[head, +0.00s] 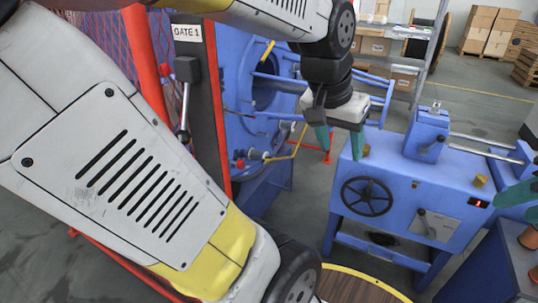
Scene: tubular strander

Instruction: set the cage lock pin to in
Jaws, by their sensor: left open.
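The blue round cage part of the strander (245,110) stands behind the red gate post. My right gripper (518,192) shows only as teal fingers at the right edge, cut off by the frame.
A blue machine cabinet (400,205) with a black handwheel (367,196) stands right of the cage, close below my left gripper. A red mesh gate labelled GATE 1 (187,33) is at the left. Boxes (490,28) stand at the back. My arm covers the lower left.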

